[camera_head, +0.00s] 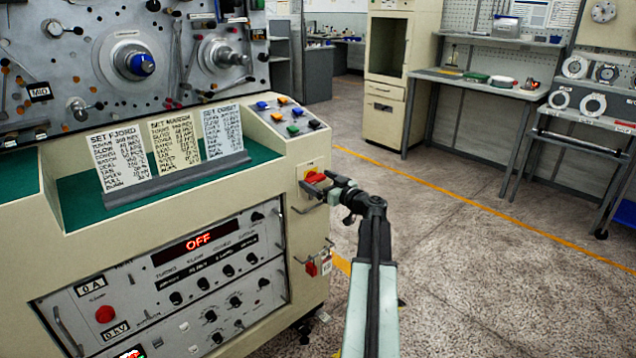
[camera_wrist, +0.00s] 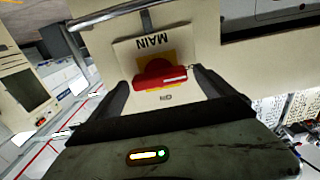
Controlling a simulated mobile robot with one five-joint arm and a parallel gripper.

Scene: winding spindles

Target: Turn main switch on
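The main switch (camera_head: 314,177) is a red handle on a yellow plate, high on the cream machine's right side face. In the wrist view the red handle (camera_wrist: 160,76) lies roughly crosswise, with an upside-down MAIN label above it and a small label below. My gripper (camera_head: 328,187) is at the switch. In the wrist view its two dark fingers stand apart, one on each side of the handle, with nothing visibly clamped. I cannot tell whether either finger touches the handle. The machine's display (camera_head: 198,241) reads OFF in red.
A second red part (camera_head: 312,268) with a metal bar sits lower on the same side face. Coloured buttons (camera_head: 288,116) are on the panel above the switch. Open floor (camera_head: 450,260) lies to the right, with a workbench (camera_head: 480,85) at the back.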

